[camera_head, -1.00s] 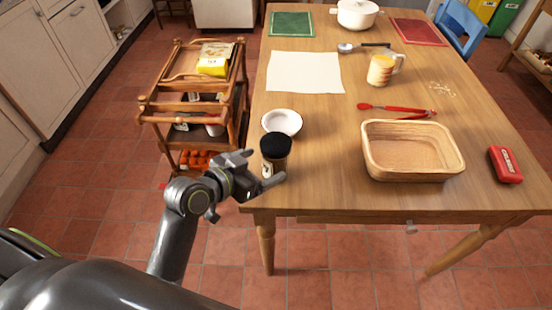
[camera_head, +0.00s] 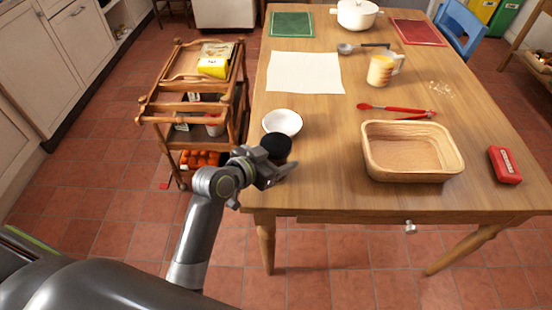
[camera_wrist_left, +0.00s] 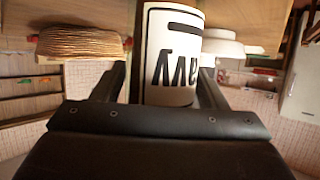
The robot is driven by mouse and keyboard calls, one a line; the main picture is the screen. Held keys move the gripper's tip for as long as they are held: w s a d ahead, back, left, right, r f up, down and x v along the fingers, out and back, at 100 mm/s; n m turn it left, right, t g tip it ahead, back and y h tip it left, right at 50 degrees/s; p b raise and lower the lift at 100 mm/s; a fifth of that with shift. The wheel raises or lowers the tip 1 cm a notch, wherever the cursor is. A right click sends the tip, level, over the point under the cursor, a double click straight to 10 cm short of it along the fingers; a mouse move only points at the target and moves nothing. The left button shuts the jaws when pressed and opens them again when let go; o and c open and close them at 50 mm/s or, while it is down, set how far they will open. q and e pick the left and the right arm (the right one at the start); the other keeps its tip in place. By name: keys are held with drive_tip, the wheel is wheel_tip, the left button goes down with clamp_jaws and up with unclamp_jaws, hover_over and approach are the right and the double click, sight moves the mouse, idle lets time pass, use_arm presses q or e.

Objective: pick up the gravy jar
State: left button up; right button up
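The gravy jar (camera_head: 276,148) stands upright near the left front edge of the table, and its black lid shows in the head view. My left gripper hides much of its lower body there. In the left wrist view the jar (camera_wrist_left: 172,55) appears upside down, with a white label and large black letters ending in "avy". My left gripper (camera_head: 282,173) is at the jar's front side. Its fingers are open, one on each side of the jar, with a visible gap on the left side in the wrist view. My right gripper is not in view.
A white bowl (camera_head: 283,122) sits just behind the jar. A wicker basket (camera_head: 374,167) is to the right, and a red box (camera_head: 504,165) lies beyond it. A wooden cart (camera_head: 242,80) stands left of the table. The tabletop between jar and basket is clear.

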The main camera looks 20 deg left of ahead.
use_arm(q)
drive_tip(key=shift+r, duration=0.1)
drive_tip(key=c, duration=0.9)
